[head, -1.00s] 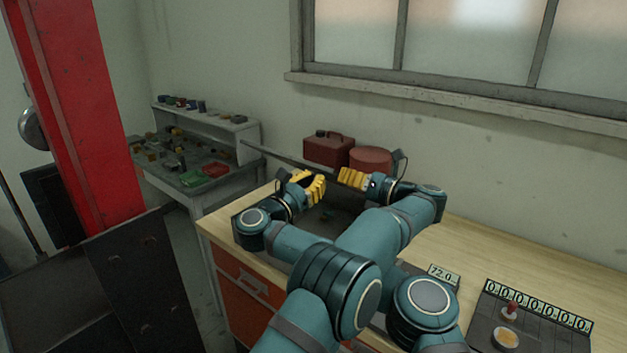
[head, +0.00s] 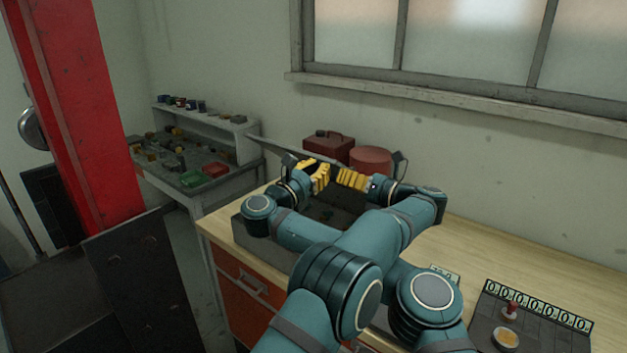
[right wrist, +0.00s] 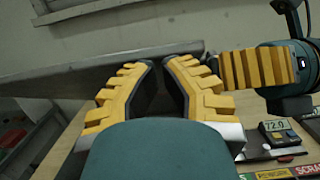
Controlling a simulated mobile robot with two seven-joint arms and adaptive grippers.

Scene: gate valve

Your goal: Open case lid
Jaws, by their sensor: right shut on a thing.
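The grey case (head: 250,236) stands on the workbench, its inside partly hidden by my arms. Its lid (head: 275,148) is raised and shows as a thin dark slab behind the grippers; in the right wrist view the lid (right wrist: 110,74) spans the picture as a tilted grey slab. My arms cross. My right gripper (head: 318,176) is on the left of the pair, its fingers (right wrist: 165,85) shut at the lid; the exact contact is hidden. My left gripper (head: 350,180) points left beside it and shows in the right wrist view (right wrist: 262,68); its jaw opening is unclear.
A red toolbox (head: 328,147) and a round red container (head: 370,159) stand behind the case. A meter (right wrist: 278,131) and a panel with a number row (head: 535,305) are on the bench (head: 470,248). A red column (head: 70,110) is at left.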

